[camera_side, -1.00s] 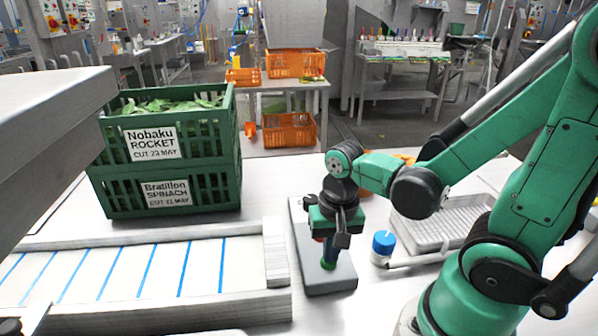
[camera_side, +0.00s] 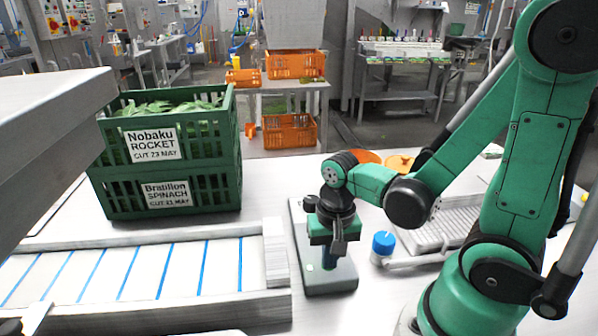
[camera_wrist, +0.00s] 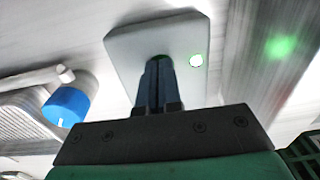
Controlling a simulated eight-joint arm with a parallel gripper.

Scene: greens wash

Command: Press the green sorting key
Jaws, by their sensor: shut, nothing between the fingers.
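My gripper (camera_side: 329,266) is shut and empty, pointing down over a grey key plate (camera_side: 340,281) on the white table. In the wrist view its dark blue fingers (camera_wrist: 154,62) reach over the same plate (camera_wrist: 130,42), hiding part of it. I cannot tell whether the tips touch the plate. No separate green key is clearly visible; one may be hidden under the fingers.
A conveyor with blue lines (camera_side: 122,268) lies left of the plate. Stacked green crates (camera_side: 220,170) stand behind it, labelled rocket and spinach. A blue-capped container (camera_side: 384,243) and a grey ribbed tray (camera_side: 425,236) are close on the right. A green glow (camera_wrist: 281,46) shows beyond the plate.

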